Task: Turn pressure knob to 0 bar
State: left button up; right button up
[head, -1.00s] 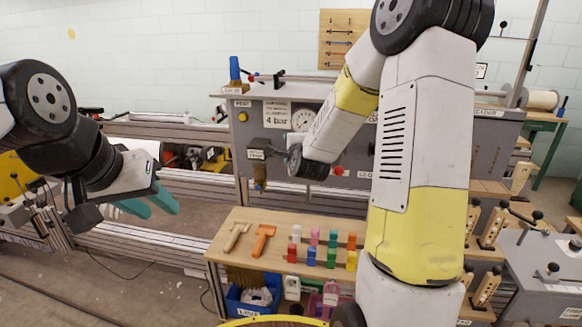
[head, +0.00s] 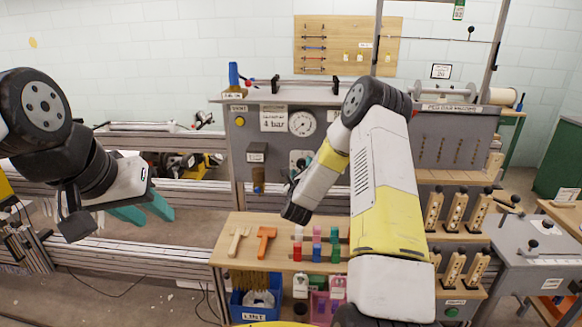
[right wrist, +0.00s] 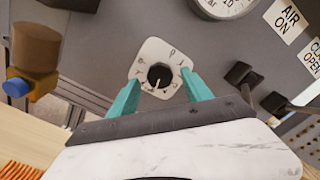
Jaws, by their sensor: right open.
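The pressure knob is a small black dial (right wrist: 160,75) on a white plate (right wrist: 150,53), which sits on the grey panel. In the right wrist view, my right gripper (right wrist: 157,85) is open. Its two teal fingers stand on either side of the knob, apart from it; the depth gap to the panel cannot be judged. In the head view, the plate (head: 300,157) is partly covered by my right arm, and that gripper is mostly hidden. My left gripper (head: 146,210) is open and empty, far left of the panel.
A brown and blue fitting (right wrist: 36,55) juts out left of the knob. Black levers (right wrist: 240,75) stick out on its right. A wooden bench (head: 232,258) with hand tools and coloured blocks lies below the panel. Aluminium rails run along the left.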

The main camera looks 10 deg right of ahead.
jog(key=shift+x, duration=0.8)
grip_shut()
jog(key=shift+n, duration=0.3)
